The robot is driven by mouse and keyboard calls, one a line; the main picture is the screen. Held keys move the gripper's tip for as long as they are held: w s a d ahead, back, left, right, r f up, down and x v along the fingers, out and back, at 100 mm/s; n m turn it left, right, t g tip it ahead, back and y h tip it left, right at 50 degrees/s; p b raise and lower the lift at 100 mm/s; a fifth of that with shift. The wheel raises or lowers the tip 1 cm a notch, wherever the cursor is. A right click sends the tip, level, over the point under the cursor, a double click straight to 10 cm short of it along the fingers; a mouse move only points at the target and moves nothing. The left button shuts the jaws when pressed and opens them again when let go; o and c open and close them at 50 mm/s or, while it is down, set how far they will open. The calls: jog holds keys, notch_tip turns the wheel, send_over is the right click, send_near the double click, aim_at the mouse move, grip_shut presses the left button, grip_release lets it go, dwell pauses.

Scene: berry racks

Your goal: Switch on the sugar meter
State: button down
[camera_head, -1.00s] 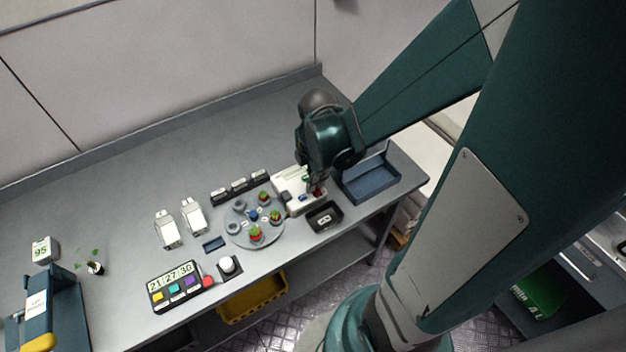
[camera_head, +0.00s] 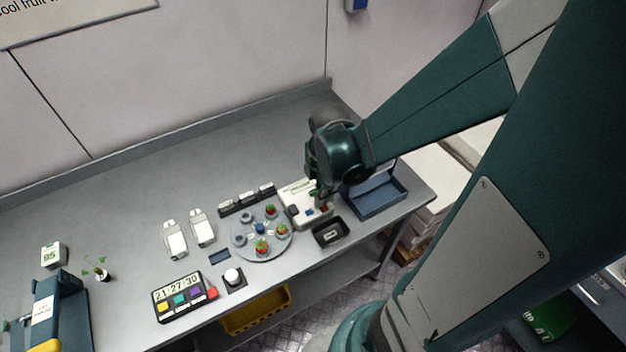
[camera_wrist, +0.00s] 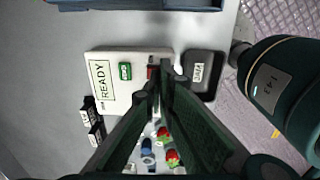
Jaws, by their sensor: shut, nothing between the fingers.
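The sugar meter appears to be the white box (camera_head: 296,200) on the bench, right of the round berry plate. In the wrist view the white box (camera_wrist: 132,97) has a display (camera_wrist: 100,80) reading READY, a green button (camera_wrist: 125,71) and a red part (camera_wrist: 151,73) near its edge. My gripper (camera_wrist: 161,76) is shut and empty. Its fingertips are over the box's edge beside the red part and partly hide it; whether they touch cannot be told. In the head view my gripper (camera_head: 321,200) points down at the box.
A black tray (camera_head: 329,232) stands close beside the box, a blue bin (camera_head: 380,203) behind it to the right. The round plate (camera_head: 277,250) with strawberries lies left. A clock panel (camera_head: 178,297) with coloured buttons is at front left. The bench behind is clear.

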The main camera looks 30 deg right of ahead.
notch_tip(320, 180, up, 12)
jog(key=w+p, duration=0.2)
jog(key=shift+w+r, duration=0.25)
jog(key=shift+w, duration=0.05)
dwell(0.3)
jog(key=shift+a, duration=0.1)
dwell(0.4)
jog(key=s+a+r+m+t+b, duration=0.2)
jog(key=a+m+t+b, duration=0.1)
jog(key=m, duration=0.6)
jog(key=s+a+r+m+t+b, duration=0.1)
jog(key=a+r+m+t+b, duration=0.2)
jog(key=m, duration=0.6)
jog(key=shift+s+a+r+t, duration=0.25)
jog(key=shift+s+a+t, duration=0.15)
jog(key=shift+a, duration=0.75)
jog(key=shift+w, duration=0.1)
dwell(1.0)
